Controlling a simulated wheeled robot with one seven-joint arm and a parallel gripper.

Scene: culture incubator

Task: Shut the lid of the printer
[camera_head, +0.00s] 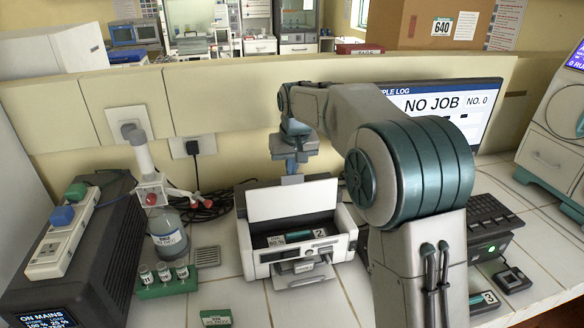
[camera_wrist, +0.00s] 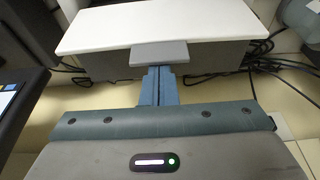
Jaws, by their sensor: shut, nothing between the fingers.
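The white printer (camera_head: 248,240) stands on the tiled bench, and its lid (camera_head: 291,202) is open, raised upright at the back. Inside the opening lies a dark label or cartridge marked 2 (camera_head: 300,236). My gripper (camera_head: 291,168) is shut and empty, pointing down just above the lid's top edge at its middle. In the wrist view my gripper (camera_wrist: 158,75) has its blue fingers together at a small grey tab (camera_wrist: 159,53) by the edge of the white lid (camera_wrist: 160,24). I cannot tell whether the fingers touch it.
A bottle (camera_head: 168,236) and a green rack of vials (camera_head: 165,282) stand left of the printer. A monitor (camera_head: 440,105) is behind my arm, with a keyboard (camera_head: 470,220) at right.

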